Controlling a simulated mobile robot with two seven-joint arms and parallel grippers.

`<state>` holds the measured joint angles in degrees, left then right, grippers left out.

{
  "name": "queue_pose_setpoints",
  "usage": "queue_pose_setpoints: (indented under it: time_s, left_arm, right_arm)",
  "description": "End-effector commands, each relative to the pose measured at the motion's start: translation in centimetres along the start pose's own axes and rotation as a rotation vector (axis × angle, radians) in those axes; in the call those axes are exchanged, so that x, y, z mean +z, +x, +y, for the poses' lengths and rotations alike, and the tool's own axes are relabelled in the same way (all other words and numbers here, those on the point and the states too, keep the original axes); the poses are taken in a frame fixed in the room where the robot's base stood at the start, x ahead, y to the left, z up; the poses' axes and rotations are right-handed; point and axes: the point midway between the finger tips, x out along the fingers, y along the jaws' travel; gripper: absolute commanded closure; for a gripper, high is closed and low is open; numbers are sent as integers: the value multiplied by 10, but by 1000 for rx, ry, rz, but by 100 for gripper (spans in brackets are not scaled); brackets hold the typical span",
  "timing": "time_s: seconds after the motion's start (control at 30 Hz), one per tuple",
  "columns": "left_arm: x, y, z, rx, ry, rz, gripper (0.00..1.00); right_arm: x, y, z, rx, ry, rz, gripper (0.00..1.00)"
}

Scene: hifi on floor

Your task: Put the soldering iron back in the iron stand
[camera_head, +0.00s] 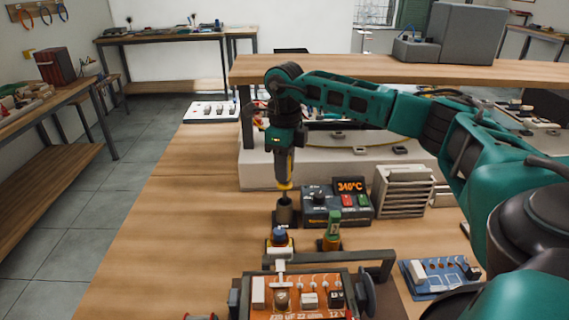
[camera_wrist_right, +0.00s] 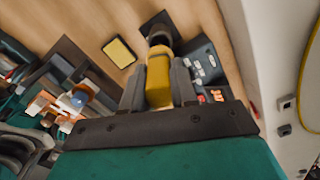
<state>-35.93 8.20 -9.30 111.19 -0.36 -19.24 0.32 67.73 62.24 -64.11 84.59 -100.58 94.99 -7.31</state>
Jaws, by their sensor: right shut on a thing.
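The soldering iron (camera_head: 284,168) has a yellow and dark handle and points tip down, about upright. My right gripper (camera_head: 284,140) is shut on its handle. The right wrist view shows the yellow handle (camera_wrist_right: 158,82) between the two fingers (camera_wrist_right: 158,88). The iron stand (camera_head: 284,213), a dark holder, stands on the bench directly below the iron. The iron's lower end is at the stand's mouth; I cannot tell how far inside it is. My left gripper is not in view.
The soldering station (camera_head: 320,212) showing 340°C stands right of the stand. A circuit board in a holder (camera_head: 300,292) is nearer. A raised shelf (camera_head: 400,74) is behind. The bench left of the stand is clear.

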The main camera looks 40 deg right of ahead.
Motion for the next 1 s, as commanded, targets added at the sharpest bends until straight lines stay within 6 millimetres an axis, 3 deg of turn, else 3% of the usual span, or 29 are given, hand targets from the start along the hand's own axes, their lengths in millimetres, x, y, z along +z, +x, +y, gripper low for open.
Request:
queue_pose_setpoints:
  time_s: [0.43, 0.9, 0.93, 1.0]
  left_arm:
    - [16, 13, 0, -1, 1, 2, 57]
    - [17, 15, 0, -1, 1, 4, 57]
    - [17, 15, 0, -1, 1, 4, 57]
    - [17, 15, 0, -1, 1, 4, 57]
  right_arm:
    - [1, 37, 0, 1, -1, -1, 96]
    - [1, 43, 0, 0, -1, -1, 96]
    - [1, 43, 0, 0, -1, -1, 69]
    - [1, 44, 0, 0, -1, -1, 63]
